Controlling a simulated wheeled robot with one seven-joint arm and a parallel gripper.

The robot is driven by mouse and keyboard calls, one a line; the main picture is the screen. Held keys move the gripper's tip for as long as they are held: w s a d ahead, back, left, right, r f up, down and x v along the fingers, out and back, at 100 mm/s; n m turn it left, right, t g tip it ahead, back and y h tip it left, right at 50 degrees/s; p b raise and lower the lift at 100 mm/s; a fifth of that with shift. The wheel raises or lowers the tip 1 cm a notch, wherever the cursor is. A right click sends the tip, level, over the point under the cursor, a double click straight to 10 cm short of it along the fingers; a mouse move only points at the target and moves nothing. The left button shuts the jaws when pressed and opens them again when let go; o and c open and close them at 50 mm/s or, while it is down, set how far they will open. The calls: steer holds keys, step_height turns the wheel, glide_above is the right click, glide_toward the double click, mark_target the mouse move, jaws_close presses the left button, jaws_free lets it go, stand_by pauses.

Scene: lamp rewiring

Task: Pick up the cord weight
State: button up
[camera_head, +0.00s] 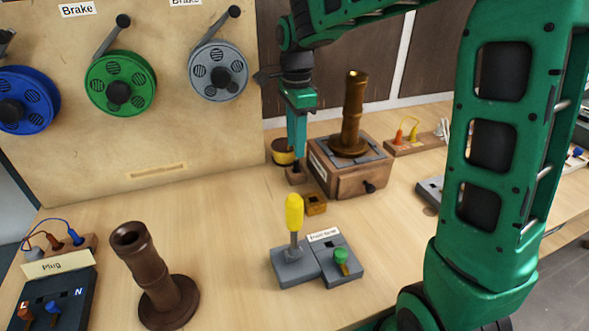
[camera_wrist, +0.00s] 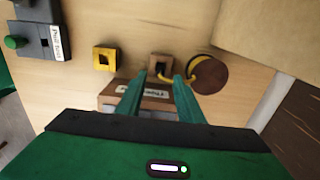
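My gripper (camera_head: 297,155) points down at the back of the bench, left of the wooden box. In the wrist view my gripper (camera_wrist: 159,76) has its two teal fingers apart, with nothing seen held between them. A small brown block (camera_wrist: 160,62) with a dark opening shows just beyond and between the fingertips; in the head view the block (camera_head: 296,177) is below them. A round brown and yellow piece (camera_wrist: 212,72) is beside the right finger; it also shows in the head view (camera_head: 283,153). I cannot tell which of these is the cord weight.
A yellow square block (camera_head: 316,204) lies in front of the wooden box (camera_head: 345,181), which bears a bronze lamp column (camera_head: 353,115). A yellow-handled tool (camera_head: 294,213) stands in a grey holder. A dark column (camera_head: 150,270) stands front left. Cable reels hang behind.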

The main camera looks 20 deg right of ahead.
mark_target(296, 161)
steer(key=shift+f, duration=2.65)
jaws_close()
